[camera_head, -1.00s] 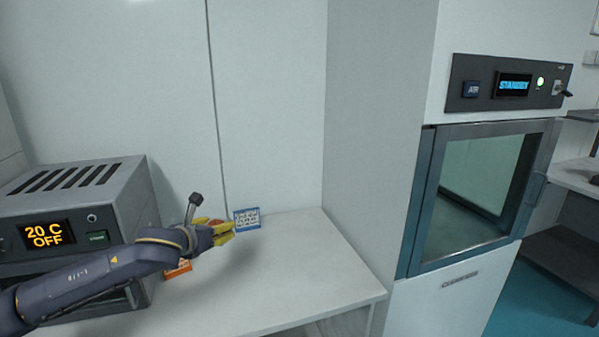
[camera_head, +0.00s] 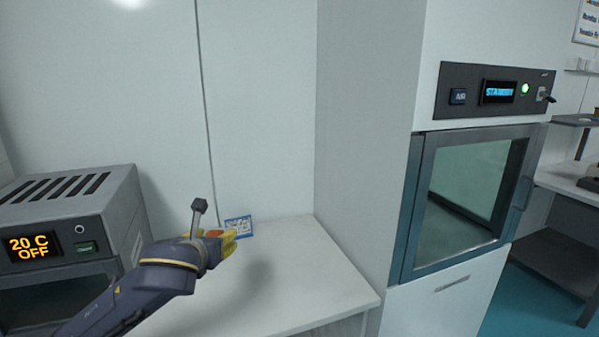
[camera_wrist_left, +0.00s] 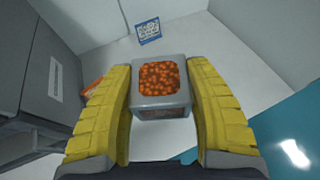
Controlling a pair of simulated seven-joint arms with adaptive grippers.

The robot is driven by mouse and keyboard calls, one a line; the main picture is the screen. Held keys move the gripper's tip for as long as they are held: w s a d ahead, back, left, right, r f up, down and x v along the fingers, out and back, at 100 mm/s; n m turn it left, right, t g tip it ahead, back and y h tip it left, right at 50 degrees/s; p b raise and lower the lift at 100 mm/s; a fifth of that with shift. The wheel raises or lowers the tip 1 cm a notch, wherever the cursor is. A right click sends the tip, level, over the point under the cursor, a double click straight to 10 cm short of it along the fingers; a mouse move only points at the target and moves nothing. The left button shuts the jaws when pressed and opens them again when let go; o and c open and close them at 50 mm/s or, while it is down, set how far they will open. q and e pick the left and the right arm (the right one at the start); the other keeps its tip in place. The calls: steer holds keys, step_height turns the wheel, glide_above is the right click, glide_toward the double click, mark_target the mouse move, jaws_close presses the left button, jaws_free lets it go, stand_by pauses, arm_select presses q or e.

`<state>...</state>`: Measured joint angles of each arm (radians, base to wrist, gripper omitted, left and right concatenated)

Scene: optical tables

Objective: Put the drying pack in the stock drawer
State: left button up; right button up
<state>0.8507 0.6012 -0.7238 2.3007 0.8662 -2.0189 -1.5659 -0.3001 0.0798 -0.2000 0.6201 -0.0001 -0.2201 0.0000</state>
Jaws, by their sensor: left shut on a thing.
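The drying pack (camera_wrist_left: 160,82), a grey block with a window of orange beads, sits between the yellow fingers of my left gripper (camera_wrist_left: 160,105) in the left wrist view. The gripper is shut on it and holds it above the white bench. In the head view my left gripper (camera_head: 226,240) is over the bench's back part, and only a bit of orange (camera_head: 214,232) shows between the fingers. I cannot make out a drawer marked as stock. My right gripper is not in view.
A blue-edged card (camera_head: 239,226) stands at the back of the bench (camera_head: 300,280). A grey oven (camera_head: 70,205) reading "20 C OFF" is at left. A glass-door cabinet (camera_head: 470,200) stands right. An orange item (camera_wrist_left: 92,92) shows in the wrist view.

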arm_select(q)
steer(key=shift+s+d+r, duration=0.15)
steer(key=shift+r, duration=0.65)
steer(key=s+f, duration=0.4)
steer(key=f, duration=0.3)
steer(key=s+f, duration=0.4)
steer(key=f, duration=0.3)
steer(key=shift+s+f, duration=0.35)
